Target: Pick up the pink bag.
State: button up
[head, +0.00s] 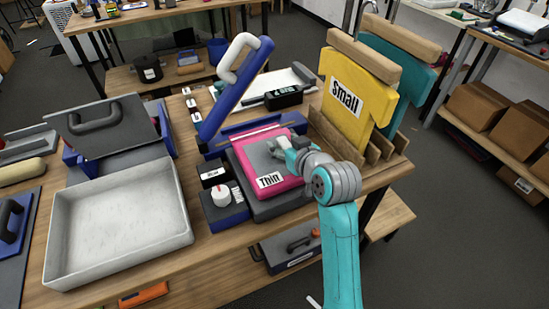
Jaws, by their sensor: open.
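The pink bag (246,164) lies flat on a dark grey platform in front of the blue sealer-like device with a raised lever. It bears a white label reading "Thin" at its near side. A grey area shows on its upper middle. My gripper (282,150) is over the right part of the bag, with its fingers pointing left. It is open, and whether it touches the bag cannot be told. My arm and wrist hide part of the bag's right side.
A yellow bag (345,95) labelled "Small" and a teal bag (412,85) stand in a wooden rack (373,158) right of my gripper. The blue lever (233,90) rises behind the pink bag. A large empty white tray (120,225) sits left. A labelled black box (213,172) stands close by.

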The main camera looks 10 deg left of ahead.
grip_shut()
jog(key=shift+r, duration=0.15)
